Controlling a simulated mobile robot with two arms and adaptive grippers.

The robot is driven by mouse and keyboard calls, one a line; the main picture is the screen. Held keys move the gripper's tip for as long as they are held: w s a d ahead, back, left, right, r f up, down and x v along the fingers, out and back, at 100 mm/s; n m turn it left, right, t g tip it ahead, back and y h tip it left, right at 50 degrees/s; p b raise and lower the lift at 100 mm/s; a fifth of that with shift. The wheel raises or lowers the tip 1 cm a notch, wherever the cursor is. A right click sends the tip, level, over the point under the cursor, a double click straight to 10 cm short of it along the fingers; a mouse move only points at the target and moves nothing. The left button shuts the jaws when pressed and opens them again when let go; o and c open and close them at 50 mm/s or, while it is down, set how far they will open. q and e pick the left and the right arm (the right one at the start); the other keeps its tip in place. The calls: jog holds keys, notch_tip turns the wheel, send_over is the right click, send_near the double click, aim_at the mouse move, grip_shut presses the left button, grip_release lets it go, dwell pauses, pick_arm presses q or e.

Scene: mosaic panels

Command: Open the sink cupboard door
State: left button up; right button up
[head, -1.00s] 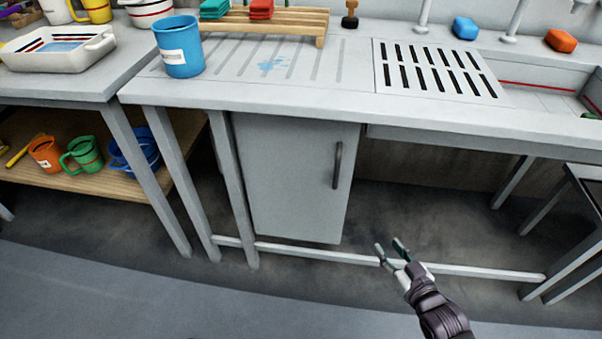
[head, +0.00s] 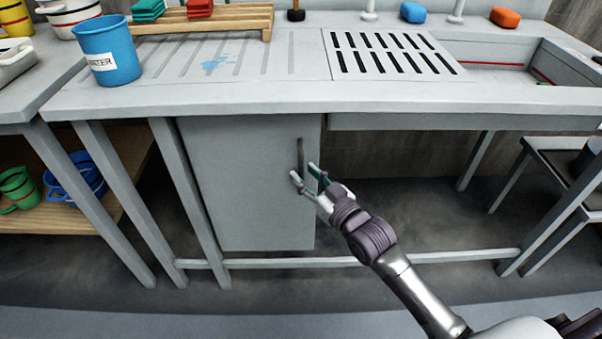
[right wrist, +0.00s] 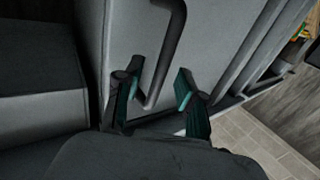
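The grey sink cupboard door (head: 245,190) hangs shut under the sink counter. Its dark vertical bar handle (head: 300,155) is near the door's right edge. My right gripper (head: 304,175) is at the lower end of the handle, its fingers apart. In the right wrist view the handle (right wrist: 165,60) comes down between the two open fingertips (right wrist: 155,88), with space on both sides; I cannot tell whether either finger touches it. My left gripper is not in view.
The sink counter (head: 250,97) overhangs the door. A blue bucket (head: 108,55) stands on it. Table legs (head: 180,180) and a low crossbar (head: 350,261) frame the cupboard. A small table (head: 560,150) stands at the right. The floor in front is clear.

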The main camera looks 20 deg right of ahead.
jog(key=shift+x, duration=1.15)
grip_shut()
